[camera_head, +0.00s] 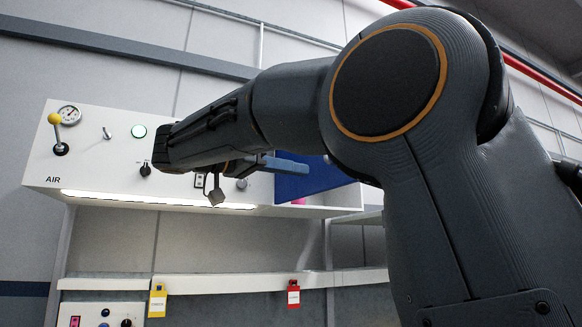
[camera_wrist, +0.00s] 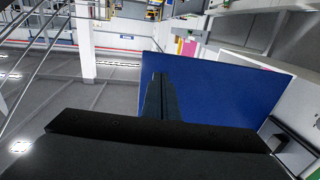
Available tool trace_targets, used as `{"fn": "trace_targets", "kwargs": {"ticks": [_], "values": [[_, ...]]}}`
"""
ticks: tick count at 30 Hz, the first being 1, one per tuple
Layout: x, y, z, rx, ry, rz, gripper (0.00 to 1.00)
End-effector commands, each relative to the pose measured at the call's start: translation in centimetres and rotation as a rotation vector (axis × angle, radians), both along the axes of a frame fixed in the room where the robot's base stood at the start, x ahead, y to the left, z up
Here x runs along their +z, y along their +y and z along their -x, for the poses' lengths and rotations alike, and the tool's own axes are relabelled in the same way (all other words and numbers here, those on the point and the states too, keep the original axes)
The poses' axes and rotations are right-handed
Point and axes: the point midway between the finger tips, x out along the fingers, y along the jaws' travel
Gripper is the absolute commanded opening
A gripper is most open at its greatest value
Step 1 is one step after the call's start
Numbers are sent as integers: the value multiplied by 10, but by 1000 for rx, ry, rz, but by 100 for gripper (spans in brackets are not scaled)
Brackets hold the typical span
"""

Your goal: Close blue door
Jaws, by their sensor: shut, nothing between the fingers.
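The blue door (camera_head: 325,178) hangs at the right end of a white wall panel in the head view, partly hidden behind my arm. In the wrist view the blue door (camera_wrist: 225,90) fills the middle right as a broad flat face, standing open from a white cabinet (camera_wrist: 298,112) at the right edge. My gripper (camera_wrist: 158,80) shows there as dark fingers, shut and empty, in front of the door's left part. I cannot tell whether the fingers touch it. In the head view my wrist crosses in front of the panel.
The wrist view shows open floor and railings at left.

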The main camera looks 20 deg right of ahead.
Motion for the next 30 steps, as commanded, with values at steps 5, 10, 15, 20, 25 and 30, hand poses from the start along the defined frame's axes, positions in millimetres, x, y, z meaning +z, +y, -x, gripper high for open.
{"fn": "trace_targets", "kwargs": {"ticks": [5, 10, 15, 20, 25, 30], "values": [[3, -38, -4, -4, 4, -1, 0], [3, -68, -10, -2, 5, 0, 0], [2, -88, -14, -1, 5, 0, 0], [0, -97, -16, 1, 4, -1, 0], [-1, -100, -17, 1, 4, -1, 0], [-1, -100, -17, 2, 4, -1, 0]]}}
